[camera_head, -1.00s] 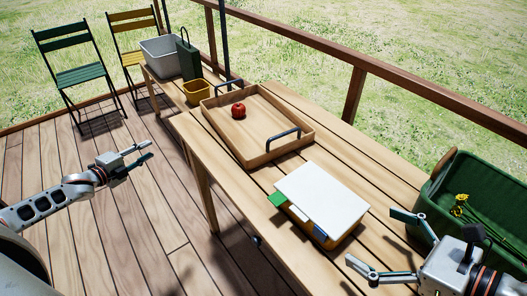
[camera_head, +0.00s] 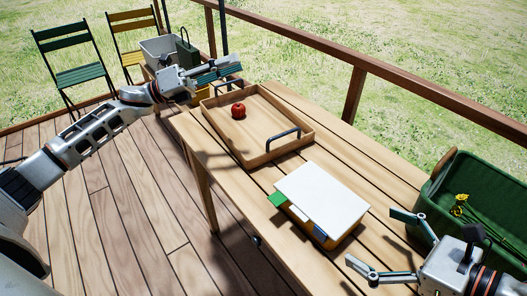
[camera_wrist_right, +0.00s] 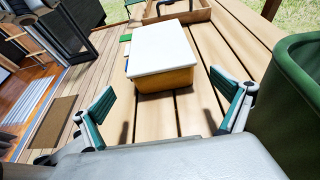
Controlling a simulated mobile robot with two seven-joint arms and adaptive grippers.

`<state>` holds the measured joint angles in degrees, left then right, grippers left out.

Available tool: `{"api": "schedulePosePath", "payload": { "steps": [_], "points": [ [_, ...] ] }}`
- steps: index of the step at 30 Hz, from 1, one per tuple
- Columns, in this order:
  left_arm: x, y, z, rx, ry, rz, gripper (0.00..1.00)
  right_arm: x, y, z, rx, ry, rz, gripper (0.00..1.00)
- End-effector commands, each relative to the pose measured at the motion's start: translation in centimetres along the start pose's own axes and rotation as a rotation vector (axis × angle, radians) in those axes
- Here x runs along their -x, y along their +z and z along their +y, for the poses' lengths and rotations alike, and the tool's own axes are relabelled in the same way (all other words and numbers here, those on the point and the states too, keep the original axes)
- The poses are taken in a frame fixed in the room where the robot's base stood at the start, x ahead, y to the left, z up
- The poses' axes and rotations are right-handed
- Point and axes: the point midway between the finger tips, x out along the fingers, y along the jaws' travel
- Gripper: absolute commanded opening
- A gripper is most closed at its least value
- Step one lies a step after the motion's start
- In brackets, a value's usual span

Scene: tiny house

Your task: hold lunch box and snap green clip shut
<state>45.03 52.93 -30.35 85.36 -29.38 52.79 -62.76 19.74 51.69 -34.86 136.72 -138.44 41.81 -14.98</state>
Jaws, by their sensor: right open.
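The lunch box has a white lid (camera_head: 322,200) and a yellow body (camera_head: 327,241), and stands on the wooden table. Its green clip (camera_head: 277,200) sticks outward from the left side. A blue clip (camera_head: 321,230) shows on the near side. My right gripper (camera_head: 371,236) is open and empty, to the right of the box and apart from it. In the right wrist view the yellow body (camera_wrist_right: 165,80) lies ahead between my spread fingers. My left gripper (camera_head: 218,71) is above the table's far left end, away from the box; its finger gap is unclear.
A wooden tray (camera_head: 255,158) with a red apple (camera_head: 238,111) stands beyond the box. A green planter (camera_head: 480,190) with yellow flowers is at the right. A grey bin (camera_head: 158,47) and green container (camera_head: 188,58) are at the far end. Bare table surrounds the lunch box.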

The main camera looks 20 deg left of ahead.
Motion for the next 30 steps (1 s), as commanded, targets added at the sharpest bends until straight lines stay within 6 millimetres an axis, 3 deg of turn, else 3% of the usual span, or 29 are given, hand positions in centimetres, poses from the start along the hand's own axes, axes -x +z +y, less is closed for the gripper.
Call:
{"api": "schedulePosePath", "payload": {
  "steps": [1,6,12,18,21,25,30],
  "points": [
    [-1.9,-1.4,-1.6,-0.044,-0.041,0.069,0.28,0.0,0.0,0.0,0.000,0.000,0.000,1.00],
    [-6.5,-7.8,-6.2,-0.208,-0.167,0.341,0.28,0.0,0.0,0.0,0.000,0.000,0.000,1.00],
    [-8.7,-15.8,-10.2,-0.420,-0.297,0.696,0.28,0.0,0.0,0.0,0.000,0.000,0.000,1.00],
    [-7.9,-21.7,-11.5,-0.630,-0.373,1.059,0.28,0.0,0.0,0.0,0.000,0.000,0.000,1.00],
    [-6.7,-23.5,-11.3,-0.732,-0.388,1.242,0.28,0.0,0.0,0.0,0.000,0.000,0.000,1.00],
    [-4.8,-24.4,-10.6,-0.849,-0.378,1.458,0.28,0.0,0.0,0.0,0.000,0.000,0.000,1.00],
    [-2.9,-24.1,-9.5,-0.953,-0.338,1.660,0.28,0.0,0.0,0.0,0.000,0.000,0.000,1.00]
  ]
}}
